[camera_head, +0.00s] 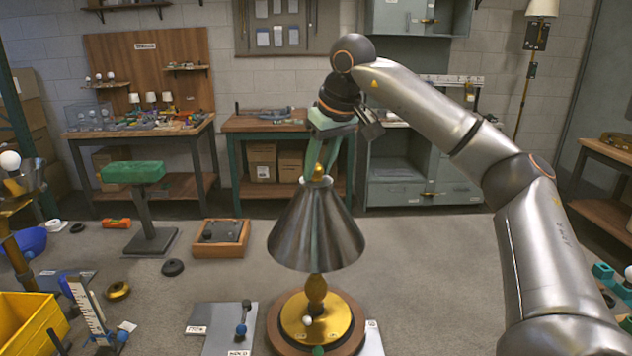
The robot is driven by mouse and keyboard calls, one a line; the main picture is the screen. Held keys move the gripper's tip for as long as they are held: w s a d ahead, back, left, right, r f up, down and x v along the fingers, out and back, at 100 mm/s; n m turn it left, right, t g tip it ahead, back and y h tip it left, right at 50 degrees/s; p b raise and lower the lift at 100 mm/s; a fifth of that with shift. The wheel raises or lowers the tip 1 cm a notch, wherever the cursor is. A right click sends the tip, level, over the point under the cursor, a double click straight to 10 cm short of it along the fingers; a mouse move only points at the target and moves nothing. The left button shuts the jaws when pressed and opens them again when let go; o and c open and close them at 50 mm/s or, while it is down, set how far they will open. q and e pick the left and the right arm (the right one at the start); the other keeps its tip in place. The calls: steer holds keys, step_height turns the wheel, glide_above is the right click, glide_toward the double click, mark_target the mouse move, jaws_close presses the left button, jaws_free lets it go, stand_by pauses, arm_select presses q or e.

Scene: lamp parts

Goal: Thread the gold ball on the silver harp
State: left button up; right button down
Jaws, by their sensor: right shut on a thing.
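The lamp stands upright in the middle, with a dark silver cone shade (316,235) over a gold stem and a gold disc (337,318) on a round wooden base. The gold ball (318,171) is at the top of the shade. My right gripper (325,168) points down from above, its green fingers shut on the gold ball. I cannot tell whether the ball touches the harp's top. The silver harp is hidden by the shade and fingers. My left gripper is not in view.
A grey plate (222,325) with a small blue-tipped part lies left of the lamp. A yellow bin (28,325) is at the lower left. A green-topped stand (133,173) and a wooden tray (220,250) stand farther back. Benches line the wall.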

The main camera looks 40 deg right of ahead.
steer(key=m, duration=0.1)
steer(key=m+h, duration=0.1)
steer(key=m, duration=0.2)
steer(key=shift+w+a+g+h, duration=0.1)
steer(key=shift+a+g+h, duration=0.15)
steer(key=shift+g+h, duration=0.05)
steer(key=shift+m+g+h, duration=0.3)
steer(key=shift+m+h, duration=0.1)
steer(key=shift+m, duration=1)
steer(key=shift+w+a+f+m+g+h, duration=0.1)
steer(key=shift+m+g+h, duration=0.05)
steer(key=shift+m, duration=0.45)
steer(key=shift+a+m+g+h, duration=0.1)
steer(key=shift+m+g+h, duration=0.05)
steer(key=shift+m, duration=0.45)
steer(key=m, duration=0.2)
steer(key=m+g, duration=0.1)
steer(key=m, duration=0.1)
steer(key=shift+w+m+g+h, duration=0.1)
steer(key=shift+m+g+h, duration=0.2)
steer(key=shift+h, duration=0.1)
